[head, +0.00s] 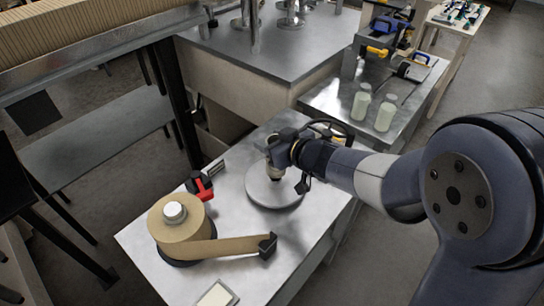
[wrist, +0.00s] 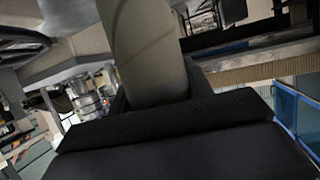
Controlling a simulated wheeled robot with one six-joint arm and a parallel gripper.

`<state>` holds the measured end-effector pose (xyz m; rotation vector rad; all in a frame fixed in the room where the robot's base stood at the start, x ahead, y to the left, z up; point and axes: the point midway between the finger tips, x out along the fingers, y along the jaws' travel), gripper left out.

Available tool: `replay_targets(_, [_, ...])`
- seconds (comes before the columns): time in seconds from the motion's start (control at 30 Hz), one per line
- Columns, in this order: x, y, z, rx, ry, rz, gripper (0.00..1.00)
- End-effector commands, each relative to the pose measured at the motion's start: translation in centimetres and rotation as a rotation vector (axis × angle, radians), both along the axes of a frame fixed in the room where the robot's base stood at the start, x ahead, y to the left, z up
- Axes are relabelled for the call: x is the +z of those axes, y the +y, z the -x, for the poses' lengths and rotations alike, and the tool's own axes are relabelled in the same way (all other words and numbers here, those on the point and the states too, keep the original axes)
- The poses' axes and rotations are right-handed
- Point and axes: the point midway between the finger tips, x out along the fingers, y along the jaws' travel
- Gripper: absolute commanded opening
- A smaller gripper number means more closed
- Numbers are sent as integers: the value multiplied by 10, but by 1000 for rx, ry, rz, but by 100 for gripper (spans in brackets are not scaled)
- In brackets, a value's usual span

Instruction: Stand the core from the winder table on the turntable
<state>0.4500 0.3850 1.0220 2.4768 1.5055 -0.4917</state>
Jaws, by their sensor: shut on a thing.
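My gripper (head: 279,156) is over the turntable (head: 259,193), a round grey disc on the light metal table. It is shut on the core, a pale beige cylinder (wrist: 145,45) that fills the space between the dark fingers in the wrist view. In the head view only a small part of the core (head: 275,173) shows below the gripper, above the middle of the disc. It looks roughly upright. My gripper hides the rest, and I cannot tell whether its lower end touches the disc.
A brown kraft roll (head: 178,231) stands left on the same table, its strip running to a black block (head: 267,246). A red and black clamp (head: 201,186) sits behind the roll. Two pale bottles (head: 384,115) stand on the metal table behind my arm.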

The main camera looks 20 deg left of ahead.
Motion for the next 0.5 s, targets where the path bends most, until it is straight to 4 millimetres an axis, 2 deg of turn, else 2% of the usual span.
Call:
replay_targets(0.1, [-21,0,0,0,2,2,25])
replay_targets(0.2, [-33,0,0,-1,3,1,25])
replay_targets(0.5, [-35,0,0,-1,-1,1,25])
